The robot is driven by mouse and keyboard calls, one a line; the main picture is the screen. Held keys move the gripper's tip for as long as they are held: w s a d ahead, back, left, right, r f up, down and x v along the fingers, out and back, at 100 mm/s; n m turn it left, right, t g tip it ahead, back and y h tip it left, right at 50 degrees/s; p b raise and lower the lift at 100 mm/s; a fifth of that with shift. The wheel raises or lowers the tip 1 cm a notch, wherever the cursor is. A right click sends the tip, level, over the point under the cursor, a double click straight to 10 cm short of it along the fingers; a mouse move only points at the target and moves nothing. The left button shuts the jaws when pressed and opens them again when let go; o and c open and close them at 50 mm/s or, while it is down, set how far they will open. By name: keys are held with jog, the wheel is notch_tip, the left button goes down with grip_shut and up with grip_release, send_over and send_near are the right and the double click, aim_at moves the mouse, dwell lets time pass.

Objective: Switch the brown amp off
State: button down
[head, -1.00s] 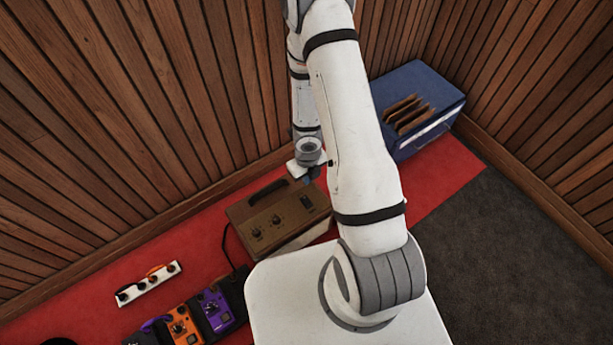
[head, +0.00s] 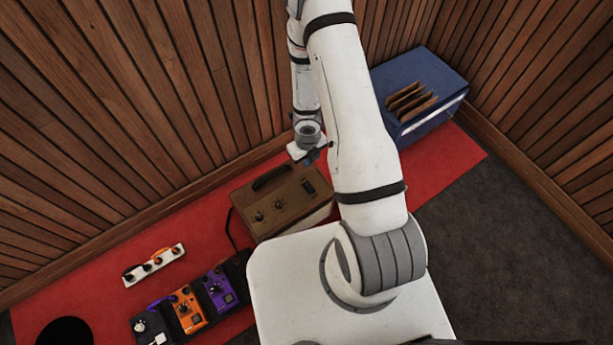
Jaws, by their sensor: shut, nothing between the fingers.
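The brown amp (head: 289,188) stands on the red carpet in the middle of the head view, near the wood-slat wall. Its top panel shows two dark knobs, a black carrying handle and a small dark switch (head: 308,187) towards the right end. I cannot tell which way the switch is set. My gripper (head: 309,159) hangs above the far right part of the amp, apart from the panel as far as I can tell. It is shut and empty.
A blue crate (head: 440,75) with brown sleeves stands at the back right. A white power strip (head: 154,265) lies on the carpet (head: 110,258) at left. Orange (head: 187,311) and purple (head: 218,287) pedals sit on a pedalboard at front left. Dark floor at right is clear.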

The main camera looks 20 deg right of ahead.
aim_at(308, 185)
notch_tip(308, 185, down, 14)
jog(key=b, duration=1.3)
jog(key=shift+b, duration=0.4)
jog(key=shift+w+f, duration=0.1)
jog(key=shift+f, duration=0.1)
jog(key=shift+s+d+b, duration=0.15)
jog(key=shift+s+b, duration=0.3)
jog(key=shift+b, duration=0.25)
jog(key=shift+s+d+r+b, duration=0.1)
jog(key=shift+s+r+b, duration=0.1)
jog(key=shift+s+b, duration=0.15)
jog(key=shift+r, duration=0.1)
notch_tip(308, 185, up, 14)
jog(key=p, duration=1.4)
